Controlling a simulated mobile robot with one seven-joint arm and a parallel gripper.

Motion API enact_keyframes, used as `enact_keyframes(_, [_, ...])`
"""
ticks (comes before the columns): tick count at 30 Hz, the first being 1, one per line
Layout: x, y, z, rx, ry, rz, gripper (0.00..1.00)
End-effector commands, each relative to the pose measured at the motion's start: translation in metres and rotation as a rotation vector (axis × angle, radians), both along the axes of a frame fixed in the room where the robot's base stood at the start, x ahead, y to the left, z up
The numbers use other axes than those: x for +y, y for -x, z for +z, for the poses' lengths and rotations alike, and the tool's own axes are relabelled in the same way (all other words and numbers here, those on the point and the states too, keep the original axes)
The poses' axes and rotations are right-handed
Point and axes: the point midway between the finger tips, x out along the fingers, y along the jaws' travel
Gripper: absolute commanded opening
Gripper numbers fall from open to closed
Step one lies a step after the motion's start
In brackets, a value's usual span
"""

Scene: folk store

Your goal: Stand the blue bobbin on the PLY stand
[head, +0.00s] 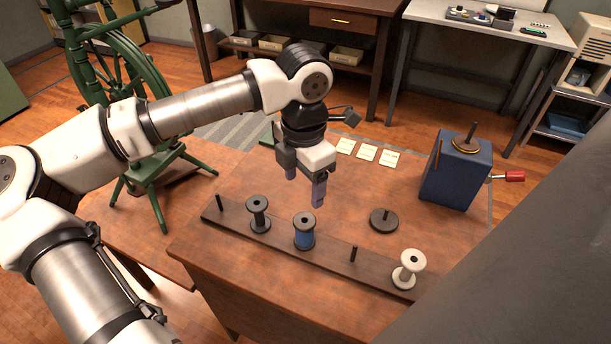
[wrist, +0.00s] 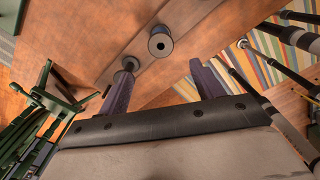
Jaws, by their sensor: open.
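The blue bobbin (head: 304,238) stands upright on the dark wooden rack (head: 336,257), between a dark bobbin (head: 258,215) and a bare peg (head: 353,254). My gripper (head: 305,187) is open and empty, pointing down above and slightly behind the blue bobbin, apart from it. In the wrist view the blue bobbin (wrist: 160,44) lies beyond the two spread fingers (wrist: 163,84), with the dark bobbin (wrist: 128,66) to its left. A low round dark stand (head: 383,221) is on the table behind the rack; no PLY lettering is readable on it.
A white bobbin (head: 408,268) stands near the rack's right end, and a bare peg (head: 219,203) is at its left end. A blue box with a red-handled crank (head: 455,172) stands at the right. Three pale cards (head: 367,152) lie at the back. A green spinning wheel (head: 125,80) is left.

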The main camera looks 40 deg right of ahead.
Motion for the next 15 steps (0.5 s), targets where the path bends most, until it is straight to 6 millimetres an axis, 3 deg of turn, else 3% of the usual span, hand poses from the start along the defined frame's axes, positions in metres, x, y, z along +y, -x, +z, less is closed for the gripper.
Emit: enact_keyframes(15, [0.0, 0.001, -0.058, 0.005, 0.003, -0.001, 0.66])
